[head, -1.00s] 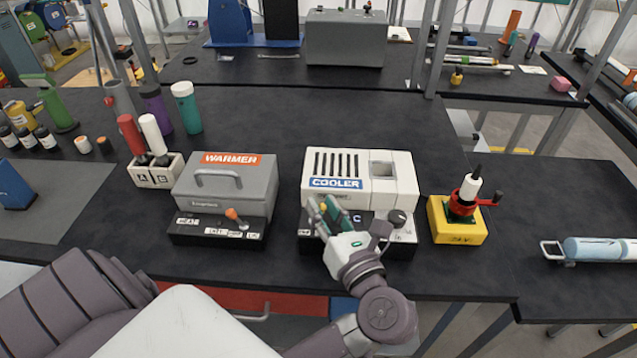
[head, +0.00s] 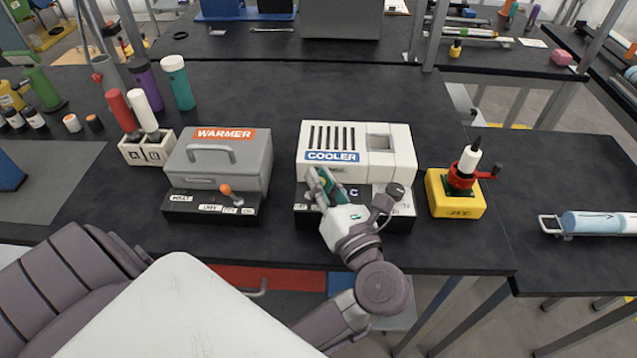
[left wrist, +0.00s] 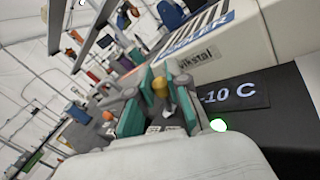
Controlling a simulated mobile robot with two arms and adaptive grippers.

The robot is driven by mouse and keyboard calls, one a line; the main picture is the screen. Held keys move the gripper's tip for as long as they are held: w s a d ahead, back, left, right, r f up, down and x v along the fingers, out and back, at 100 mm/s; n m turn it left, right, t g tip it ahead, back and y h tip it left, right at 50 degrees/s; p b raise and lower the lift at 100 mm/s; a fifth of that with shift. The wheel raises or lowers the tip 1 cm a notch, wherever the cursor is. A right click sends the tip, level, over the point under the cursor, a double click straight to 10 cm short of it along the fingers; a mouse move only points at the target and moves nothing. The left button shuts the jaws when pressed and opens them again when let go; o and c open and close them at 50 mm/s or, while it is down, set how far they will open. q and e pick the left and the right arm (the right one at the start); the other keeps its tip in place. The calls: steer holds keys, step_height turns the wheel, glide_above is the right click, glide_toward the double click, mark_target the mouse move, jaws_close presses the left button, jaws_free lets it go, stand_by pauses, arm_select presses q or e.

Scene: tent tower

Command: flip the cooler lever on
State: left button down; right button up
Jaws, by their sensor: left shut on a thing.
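The cooler (head: 403,150) is a white box with vents and a blue COOLER label on a black base. Its display (left wrist: 238,93) reads -10 C in the left wrist view, and a green light (left wrist: 219,125) glows beside it. My left gripper (head: 324,187) is at the front left of the cooler's base. My right gripper is not in view.
The grey warmer (head: 250,160) with an orange-knobbed lever (head: 226,189) stands left of the cooler. A yellow box (head: 455,197) with a red crank stands close on the right. Bottles and a white A/B holder (head: 148,153) are at the left.

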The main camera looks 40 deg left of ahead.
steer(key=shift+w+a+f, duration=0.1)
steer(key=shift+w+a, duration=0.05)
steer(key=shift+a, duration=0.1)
arm_select(q)
steer(key=c, duration=1.4)
jaws_free()
steer(key=shift+w, duration=0.1)
steer(key=shift+d+f, duration=0.1)
steer(key=shift+d, duration=0.15)
steer(key=v, duration=0.7)
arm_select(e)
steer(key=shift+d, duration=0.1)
